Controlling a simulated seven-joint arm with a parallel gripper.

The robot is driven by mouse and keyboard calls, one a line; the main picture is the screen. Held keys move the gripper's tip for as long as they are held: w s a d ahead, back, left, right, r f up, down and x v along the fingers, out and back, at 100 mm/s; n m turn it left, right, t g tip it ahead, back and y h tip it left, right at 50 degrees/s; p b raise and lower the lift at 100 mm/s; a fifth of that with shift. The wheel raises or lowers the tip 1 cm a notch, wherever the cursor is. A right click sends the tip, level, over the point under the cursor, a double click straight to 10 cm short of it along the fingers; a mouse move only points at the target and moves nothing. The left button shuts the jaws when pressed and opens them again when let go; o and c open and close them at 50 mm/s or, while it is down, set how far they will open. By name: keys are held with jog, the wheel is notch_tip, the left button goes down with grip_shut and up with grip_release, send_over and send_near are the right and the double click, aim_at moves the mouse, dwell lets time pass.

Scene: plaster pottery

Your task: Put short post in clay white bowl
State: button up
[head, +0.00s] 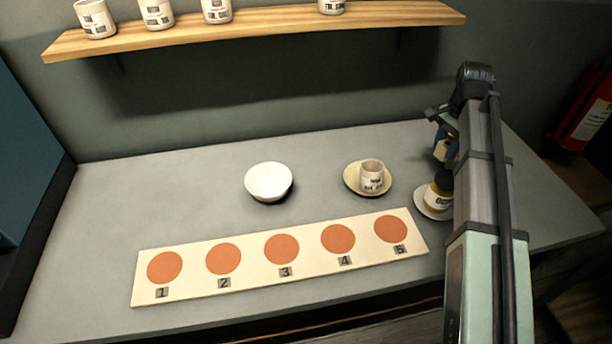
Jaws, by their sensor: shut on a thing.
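The white bowl (268,181) stands upright on the grey table, left of centre, and looks empty. My gripper (444,143) is at the right, above the table and partly hidden by my arm. It is shut on a small tan and dark thing (447,149), probably the short post. Its full shape cannot be made out. The gripper is well to the right of the bowl and just above a dark jar with a yellow label (438,193).
The jar stands on a white saucer (421,208). A white cup (371,174) sits on a cream saucer (352,182) between bowl and gripper. A cream board (253,268) with numbered orange circles lies in front. A wooden shelf (270,32) with several cups hangs behind. The table left of the bowl is clear.

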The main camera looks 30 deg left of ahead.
jog(key=s+a+n, duration=0.2)
jog(key=s+a, duration=0.4)
jog(key=a, duration=0.7)
jog(key=n, duration=1.3)
send_over(270, 192)
jog(key=shift+f, duration=4.6)
jog(key=shift+f, duration=0.1)
jog(key=o, duration=0.8)
jog(key=shift+o, duration=0.2)
notch_tip(270, 192, up, 12)
